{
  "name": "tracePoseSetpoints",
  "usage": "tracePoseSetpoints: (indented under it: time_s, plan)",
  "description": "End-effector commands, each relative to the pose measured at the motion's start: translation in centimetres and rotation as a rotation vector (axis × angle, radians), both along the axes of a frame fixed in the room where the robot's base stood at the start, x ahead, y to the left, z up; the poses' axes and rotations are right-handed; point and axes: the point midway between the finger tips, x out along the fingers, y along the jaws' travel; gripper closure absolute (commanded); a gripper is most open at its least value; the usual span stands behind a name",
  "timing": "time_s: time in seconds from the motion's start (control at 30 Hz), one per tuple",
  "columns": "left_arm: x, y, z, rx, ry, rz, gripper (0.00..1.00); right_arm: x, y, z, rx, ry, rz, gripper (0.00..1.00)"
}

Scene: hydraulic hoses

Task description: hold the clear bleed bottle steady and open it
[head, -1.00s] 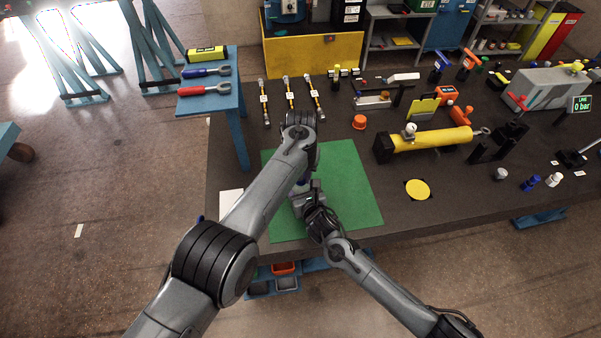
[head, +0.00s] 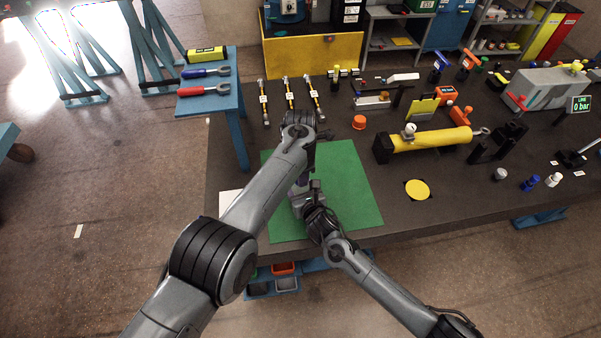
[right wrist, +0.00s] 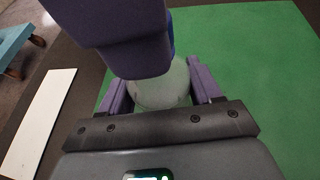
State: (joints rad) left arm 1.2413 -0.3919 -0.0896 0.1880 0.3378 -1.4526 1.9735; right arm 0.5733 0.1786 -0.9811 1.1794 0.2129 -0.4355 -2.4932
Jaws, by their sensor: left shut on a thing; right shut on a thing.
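The clear bleed bottle (right wrist: 165,93) stands over the green mat in the right wrist view, whitish and see-through. My right gripper (right wrist: 158,101) is shut around its body, one purple finger on each side. My left gripper (head: 303,183) is directly above it, and its purple fingers (right wrist: 125,40) cover most of the bottle's top in the right wrist view. A sliver of the blue cap (right wrist: 171,36) shows beside them; the left gripper is shut on this cap. In the head view the arms hide the bottle, and I cannot tell whether the cap is loose.
The green mat (head: 350,185) is clear to the right of the grippers. A white sheet (right wrist: 40,122) lies left of it. Several hoses (head: 289,95) lie behind. A yellow cylinder (head: 430,141) and a yellow disc (head: 417,189) are to the right.

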Motion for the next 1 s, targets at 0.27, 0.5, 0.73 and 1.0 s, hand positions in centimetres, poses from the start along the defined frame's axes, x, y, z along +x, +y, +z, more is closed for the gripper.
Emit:
tracePoseSetpoints:
  time_s: [0.27,0.5,0.73,1.0]
  plan:
    - [0.02,0.05,0.02,0.0,-0.002,0.23,1.0,-0.04,-0.02,-0.1,-0.001,0.002,0.0,1.0]
    - [0.02,0.05,0.03,0.0,-0.002,0.231,1.0,-0.05,-0.03,-0.1,-0.001,0.002,0.0,1.0]
    - [0.02,0.05,0.02,0.0,-0.001,0.229,1.0,-0.05,-0.03,-0.1,-0.001,0.002,0.0,1.0]
    - [0.06,0.05,0.44,0.001,-0.002,0.23,1.0,-0.05,-0.03,-0.1,-0.001,0.002,0.0,1.0]
